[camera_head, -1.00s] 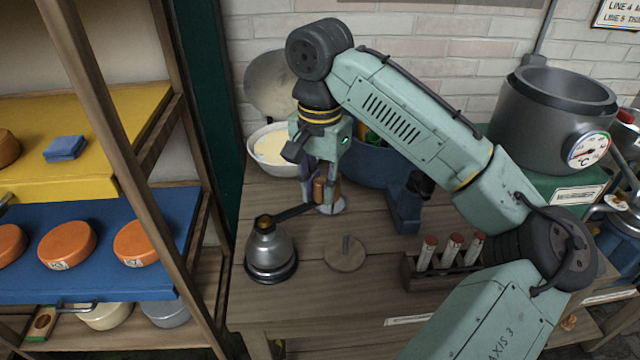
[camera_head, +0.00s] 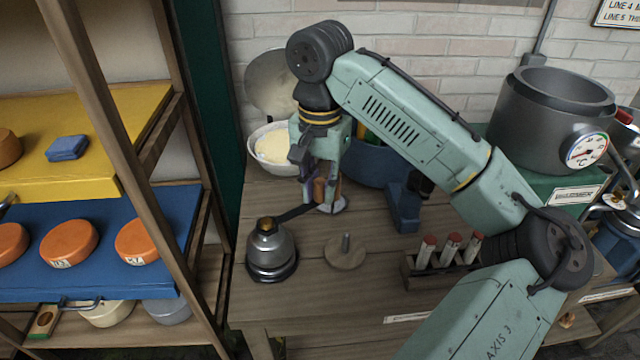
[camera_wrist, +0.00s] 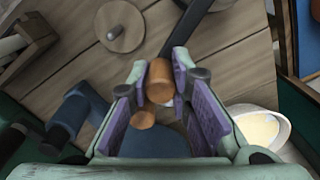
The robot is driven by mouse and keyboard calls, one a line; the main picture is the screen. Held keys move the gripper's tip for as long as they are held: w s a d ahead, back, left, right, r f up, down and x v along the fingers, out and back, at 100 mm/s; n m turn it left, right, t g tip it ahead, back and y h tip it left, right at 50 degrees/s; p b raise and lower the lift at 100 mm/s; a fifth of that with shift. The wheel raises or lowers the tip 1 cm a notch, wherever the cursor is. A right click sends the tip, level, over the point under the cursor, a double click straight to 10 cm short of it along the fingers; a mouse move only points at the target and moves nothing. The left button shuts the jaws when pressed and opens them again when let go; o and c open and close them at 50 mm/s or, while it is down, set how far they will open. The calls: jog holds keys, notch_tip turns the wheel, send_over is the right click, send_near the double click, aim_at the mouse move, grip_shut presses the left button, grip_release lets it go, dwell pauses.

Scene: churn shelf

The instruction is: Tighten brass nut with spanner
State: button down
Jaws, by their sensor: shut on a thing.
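The brass nut (camera_head: 266,227) sits on top of a silver dome-shaped housing (camera_head: 271,250) with a dark base, on the wooden bench. The spanner's dark shaft (camera_head: 294,213) reaches from my gripper (camera_head: 320,187) down-left to the nut. Its head is at the nut, but I cannot tell whether it is seated around it. In the wrist view my gripper (camera_wrist: 160,85) is shut on the spanner's orange-brown handle (camera_wrist: 187,77), and the dark shaft (camera_wrist: 196,22) runs up out of the picture. The nut is not in the wrist view.
A round wooden disc with a peg (camera_head: 346,253) stands right of the housing. A rack of red-capped tubes (camera_head: 448,255) is farther right. A white bowl (camera_head: 268,145) and a blue basin (camera_head: 372,165) stand behind my gripper. The shelf post (camera_head: 165,230) is left.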

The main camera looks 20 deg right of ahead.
jog(key=shift+r, duration=0.15)
jog(key=shift+r, duration=2.85)
